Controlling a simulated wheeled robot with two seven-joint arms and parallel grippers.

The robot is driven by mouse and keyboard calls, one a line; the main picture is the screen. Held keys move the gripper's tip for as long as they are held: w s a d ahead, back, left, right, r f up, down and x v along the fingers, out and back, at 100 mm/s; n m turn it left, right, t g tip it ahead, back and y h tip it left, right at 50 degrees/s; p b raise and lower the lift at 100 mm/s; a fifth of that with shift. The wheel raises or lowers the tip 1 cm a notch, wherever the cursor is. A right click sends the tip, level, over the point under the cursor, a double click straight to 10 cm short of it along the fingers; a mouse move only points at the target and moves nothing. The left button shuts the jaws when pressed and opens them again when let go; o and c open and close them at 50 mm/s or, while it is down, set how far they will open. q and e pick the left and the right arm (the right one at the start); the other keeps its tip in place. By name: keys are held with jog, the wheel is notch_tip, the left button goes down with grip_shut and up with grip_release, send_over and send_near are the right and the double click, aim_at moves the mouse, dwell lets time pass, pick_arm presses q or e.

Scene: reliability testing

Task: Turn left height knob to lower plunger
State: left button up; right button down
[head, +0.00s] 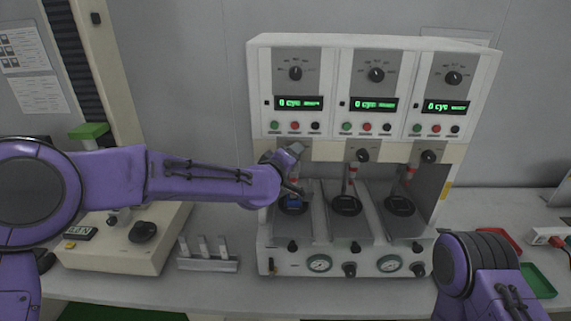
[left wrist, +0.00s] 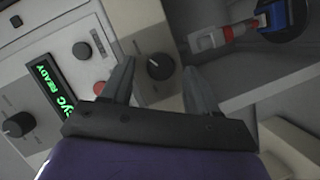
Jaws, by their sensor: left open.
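The tester (head: 320,150) is a white three-station machine. My left gripper (head: 293,166) is at its left station, just under the left control panel. In the left wrist view, the open gripper (left wrist: 160,72) has one finger on either side of the black left height knob (left wrist: 160,65). The knob has a white pointer line; whether the fingers touch it cannot be told. My arm and gripper hide this knob in the head view. The left plunger (left wrist: 228,34), red and white, is above a blue piece (left wrist: 285,18). My right arm is at the lower right, its gripper out of frame.
The middle height knob (head: 362,155) and right height knob (head: 428,156) are on the same cream strip. The left panel's mode knob (left wrist: 18,125) and red button (left wrist: 99,88) are close to my left gripper. A rack of white pieces (head: 207,262) stands left of the tester.

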pick_arm(q)
jog(key=b+v, duration=0.3)
jog(key=v, duration=0.6)
jog(key=shift+s, duration=0.35)
jog(key=s+a+f+g+y+b, duration=0.15)
jog(key=s+a+f, duration=0.3)
jog(key=f, duration=0.65)
jog(key=s+a+f+g+y+b, duration=0.1)
jog(key=s+a+f+y, duration=0.35)
jog(key=f, duration=0.75)
jog(key=s+a+f+g+b, duration=0.2)
jog(key=a+f, duration=0.5)
jog(key=f, duration=0.4)
jog(key=s+a+f+g+y+b, duration=0.1)
jog(key=s+a+f, duration=0.4)
jog(key=s+f, duration=0.5)
jog(key=s+a+f+m+g+y+b, duration=0.1)
jog(key=s+a+f+g, duration=0.4)
jog(key=s+f, duration=0.6)
jog(key=s+g+b, duration=0.1)
jog(key=s, duration=0.6)
jog(key=shift+f+m+y+b, duration=0.3)
jog(key=shift+f+y+b, duration=0.05)
jog(key=shift+y+b, duration=0.05)
